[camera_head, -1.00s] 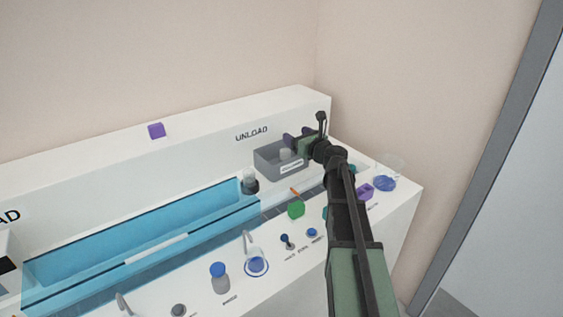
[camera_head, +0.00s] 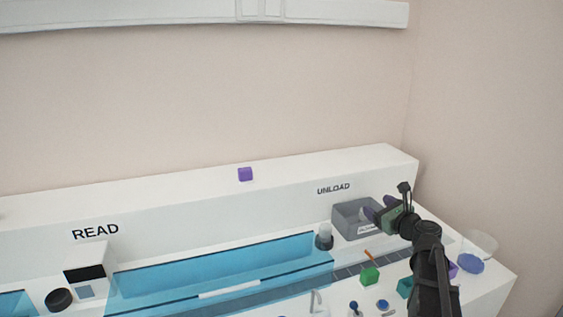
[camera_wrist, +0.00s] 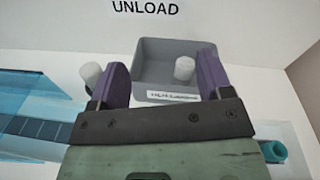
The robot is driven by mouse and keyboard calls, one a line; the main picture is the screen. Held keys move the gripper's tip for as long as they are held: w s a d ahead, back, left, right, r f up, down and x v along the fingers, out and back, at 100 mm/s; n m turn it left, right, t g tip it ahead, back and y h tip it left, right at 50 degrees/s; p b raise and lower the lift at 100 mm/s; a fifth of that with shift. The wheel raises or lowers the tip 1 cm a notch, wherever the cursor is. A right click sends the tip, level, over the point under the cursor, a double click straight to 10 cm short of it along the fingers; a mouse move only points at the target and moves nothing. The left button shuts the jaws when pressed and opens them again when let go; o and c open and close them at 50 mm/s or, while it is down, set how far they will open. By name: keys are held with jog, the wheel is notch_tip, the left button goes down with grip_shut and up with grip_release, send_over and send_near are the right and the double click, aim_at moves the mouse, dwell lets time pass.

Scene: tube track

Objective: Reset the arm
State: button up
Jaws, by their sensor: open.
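My gripper (camera_head: 378,212) is at the right of the bench, in front of the grey bin (camera_head: 345,217) under the UNLOAD label. In the wrist view its two purple fingers (camera_wrist: 161,82) stand wide apart with nothing between them. The grey bin (camera_wrist: 160,52) shows beyond and between the fingers, with a white-capped tube (camera_wrist: 184,68) inside it. Whether the fingertips reach over the bin's rim is hard to tell.
Another white-capped tube (camera_wrist: 91,74) stands left of the bin, by the blue-covered track (camera_head: 230,265).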

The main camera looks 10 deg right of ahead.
jog(key=s+a+r+n+g+y+p, duration=0.1)
jog(key=s+a+r+n+g+p, duration=0.35)
jog(key=a+n+p, duration=0.4)
jog(key=s+a+r+n+g+y+p, duration=0.1)
jog(key=s+a+r+n+g+p, duration=0.35)
jog(key=a+n+p, duration=0.45)
jog(key=s+a+r+n+g+h+p, duration=0.2)
jog(key=s+r+n+g+h+p, duration=0.1)
jog(key=s+n+p, duration=0.3)
jog(key=s+a+r+n+g+h+p, duration=0.2)
jog(key=s+r+n+g+h+p, duration=0.2)
jog(key=s, duration=0.4)
jog(key=n+p, duration=0.1)
jog(key=n, duration=0.1)
jog(key=shift+s+r+n+p, duration=0.15)
jog(key=shift+r+n+p, duration=0.2)
